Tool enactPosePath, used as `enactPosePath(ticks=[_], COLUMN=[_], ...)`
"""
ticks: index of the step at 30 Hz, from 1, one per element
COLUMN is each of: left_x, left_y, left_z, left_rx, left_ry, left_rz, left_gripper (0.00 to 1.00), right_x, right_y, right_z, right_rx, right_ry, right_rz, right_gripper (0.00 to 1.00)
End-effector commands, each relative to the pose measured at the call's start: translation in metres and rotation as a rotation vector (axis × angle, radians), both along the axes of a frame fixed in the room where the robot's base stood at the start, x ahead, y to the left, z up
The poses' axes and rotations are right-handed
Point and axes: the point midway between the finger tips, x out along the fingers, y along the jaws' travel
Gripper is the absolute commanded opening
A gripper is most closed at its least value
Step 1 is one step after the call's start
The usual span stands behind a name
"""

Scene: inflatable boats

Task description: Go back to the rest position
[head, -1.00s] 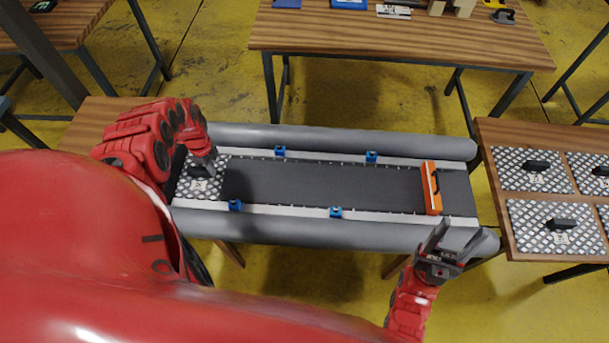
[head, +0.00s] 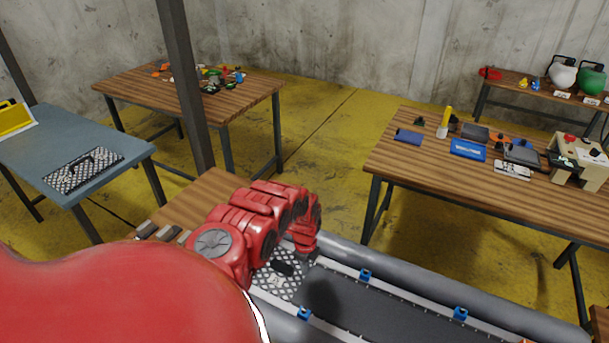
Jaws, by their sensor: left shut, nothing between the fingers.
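The inflatable boat lies in front of me with grey tubes (head: 450,284), a dark floor (head: 375,318) and blue clips (head: 365,275). A metal tread plate (head: 268,286) with a black handle (head: 282,268) lies at its left end. My left arm bends over that end. My left gripper (head: 303,250) points down by the plate and is shut and empty. Its fingertips are mostly hidden, so I cannot tell whether they touch the plate. My right gripper is out of view. Only a sliver of the orange tool (head: 526,341) shows at the bottom edge.
A blue-grey table (head: 110,130) with another tread plate (head: 83,170) stands left. A cluttered wooden table (head: 130,85) stands behind a dark post (head: 187,90). A tool table (head: 400,165) stands at the back right. Yellow floor (head: 330,130) is open between them.

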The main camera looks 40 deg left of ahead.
Motion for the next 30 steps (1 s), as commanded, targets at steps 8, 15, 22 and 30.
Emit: enactPosePath(ticks=[8, 15, 22, 30], left_x=[0.000, -0.001, 0.000, 0.080], left_y=[0.003, 0.001, 0.001, -0.029], left_z=[0.046, 0.062, 0.064, 0.046], left_rx=[0.006, 0.003, 0.002, 0.000], left_ry=[-0.002, 0.000, -0.002, -0.211], left_rz=[0.003, 0.001, 0.002, 0.062], left_gripper=[0.00, 0.00, 0.00, 0.00], right_x=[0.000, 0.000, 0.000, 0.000], right_y=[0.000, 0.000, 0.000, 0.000], right_z=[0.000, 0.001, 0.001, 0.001], right_rx=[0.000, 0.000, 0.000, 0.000], right_ry=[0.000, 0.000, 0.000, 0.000], right_rz=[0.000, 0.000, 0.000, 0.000], right_gripper=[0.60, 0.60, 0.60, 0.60])
